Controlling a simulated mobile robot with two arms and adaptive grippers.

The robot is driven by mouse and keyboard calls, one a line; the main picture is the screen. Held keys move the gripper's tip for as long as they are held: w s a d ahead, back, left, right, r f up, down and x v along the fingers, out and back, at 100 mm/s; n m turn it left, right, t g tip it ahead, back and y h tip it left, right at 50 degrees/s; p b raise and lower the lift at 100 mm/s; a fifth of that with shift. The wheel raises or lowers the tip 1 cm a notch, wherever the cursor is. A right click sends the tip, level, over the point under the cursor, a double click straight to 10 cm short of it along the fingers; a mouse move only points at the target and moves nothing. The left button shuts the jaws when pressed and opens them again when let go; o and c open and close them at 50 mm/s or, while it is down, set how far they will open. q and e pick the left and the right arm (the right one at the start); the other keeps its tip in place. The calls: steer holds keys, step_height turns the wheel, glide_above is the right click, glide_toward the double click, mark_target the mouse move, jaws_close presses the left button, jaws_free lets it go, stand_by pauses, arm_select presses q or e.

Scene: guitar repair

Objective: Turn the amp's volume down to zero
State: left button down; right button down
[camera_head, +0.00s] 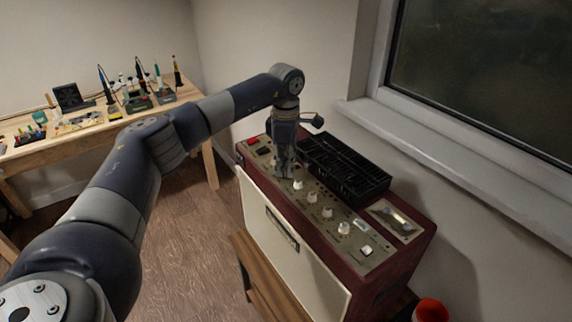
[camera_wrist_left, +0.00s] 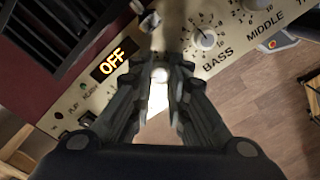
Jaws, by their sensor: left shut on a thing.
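The amp (camera_head: 295,262) is a dark red box with a cream front and a metal control panel on top. My left gripper (camera_head: 285,172) points down onto this panel, near its far end. In the left wrist view my left gripper (camera_wrist_left: 160,82) is shut on a small pale knob (camera_wrist_left: 160,74) between its fingertips. The fingers hide the knob's label and pointer, so I cannot read its setting. The bass knob (camera_wrist_left: 206,40) is beside it, with its label visible. A lit display (camera_wrist_left: 115,61) reads OFF. My right gripper is not in view.
A black slotted tray (camera_head: 345,168) sits on the amp behind the panel, close to my left gripper. More white knobs (camera_head: 327,212) run along the panel. A window sill (camera_head: 450,160) is behind. A workbench (camera_head: 60,145) with tools stands at the far left.

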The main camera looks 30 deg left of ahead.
arm_select(q)
steer(key=shift+r+n, duration=0.1)
steer(key=shift+n, duration=0.3)
steer(key=n+p, duration=0.1)
steer(key=n, duration=0.2)
steer(key=shift+n, duration=0.3)
steer(key=n, duration=0.4)
steer(key=shift+n+p, duration=0.3)
steer(key=n, duration=0.4)
steer(key=shift+n+p, duration=0.3)
steer(key=shift+p, duration=0.05)
steer(key=shift+n+p, duration=0.3)
steer(key=shift+n, duration=1.8)
steer(key=c, duration=1.5)
jaws_free()
